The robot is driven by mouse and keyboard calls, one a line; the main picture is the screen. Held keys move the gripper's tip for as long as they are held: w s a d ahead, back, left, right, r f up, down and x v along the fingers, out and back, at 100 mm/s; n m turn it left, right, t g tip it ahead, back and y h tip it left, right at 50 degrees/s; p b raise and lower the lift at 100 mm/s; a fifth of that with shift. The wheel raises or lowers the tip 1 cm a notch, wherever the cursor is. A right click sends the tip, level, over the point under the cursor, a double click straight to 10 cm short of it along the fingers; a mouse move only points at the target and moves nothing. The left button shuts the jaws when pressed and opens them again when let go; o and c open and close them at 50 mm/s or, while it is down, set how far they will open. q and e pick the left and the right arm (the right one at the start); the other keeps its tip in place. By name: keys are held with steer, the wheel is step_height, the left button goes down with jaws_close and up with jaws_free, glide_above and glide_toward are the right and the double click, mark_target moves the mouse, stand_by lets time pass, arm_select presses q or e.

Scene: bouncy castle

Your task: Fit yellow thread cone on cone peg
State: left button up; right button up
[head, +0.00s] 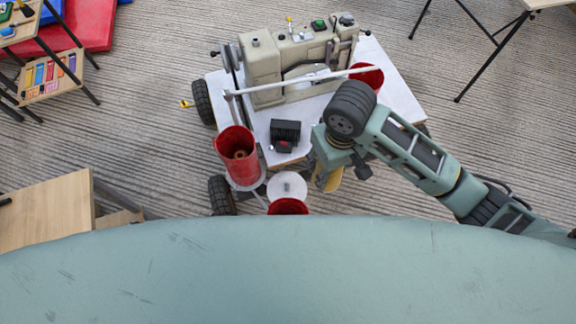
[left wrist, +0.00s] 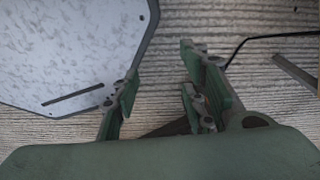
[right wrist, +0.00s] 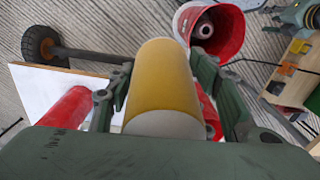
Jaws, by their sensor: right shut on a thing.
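The yellow thread cone (right wrist: 160,75) is between the fingers of my right gripper (right wrist: 163,88), which is shut on it. In the head view a sliver of the cone (head: 334,181) shows below my right wrist, near the cart's front edge. A white disc (head: 287,184) with a small centre mark sits left of the gripper, apart from it; I cannot tell whether this mark is the cone peg. My left gripper (left wrist: 160,95) is open and empty in the left wrist view, beside a pale plate, and is out of the head view.
The white cart top (head: 395,88) carries a beige sewing machine (head: 290,65) and a small black box (head: 285,132). A tall red cup (head: 237,150) with a ringed thing inside stands left, another red cup (head: 288,206) in front, another red cup (head: 368,75) behind. A pale rod crosses the cart.

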arm_select(q)
steer(key=w+d+f+b, duration=0.2)
steer(key=w+f+b, duration=0.7)
steer(key=b, duration=0.7)
arm_select(e)
steer(key=w+a+f+n+b, duration=0.2)
steer(key=w+a+f, duration=0.1)
steer(key=f, duration=0.5)
steer(key=w+a+f+n+b, duration=0.2)
steer(key=w+a+f+n, duration=0.1)
steer(key=f, duration=0.5)
steer(key=w+a+f+n+b, duration=0.2)
steer(key=w+a+f+n, duration=0.1)
steer(key=f, duration=0.6)
steer(key=shift+w+a, duration=0.4)
steer(key=shift+a, duration=0.25)
steer(key=shift+f, duration=0.2)
arm_select(q)
steer(key=w+r+t, duration=0.1)
steer(key=w+r, duration=0.1)
steer(key=r, duration=0.8)
steer(key=w+r+t, duration=0.1)
steer(key=w+r, duration=0.2)
steer(key=r, duration=0.8)
steer(key=shift+w, duration=0.2)
arm_select(e)
steer(key=shift+f, duration=0.8)
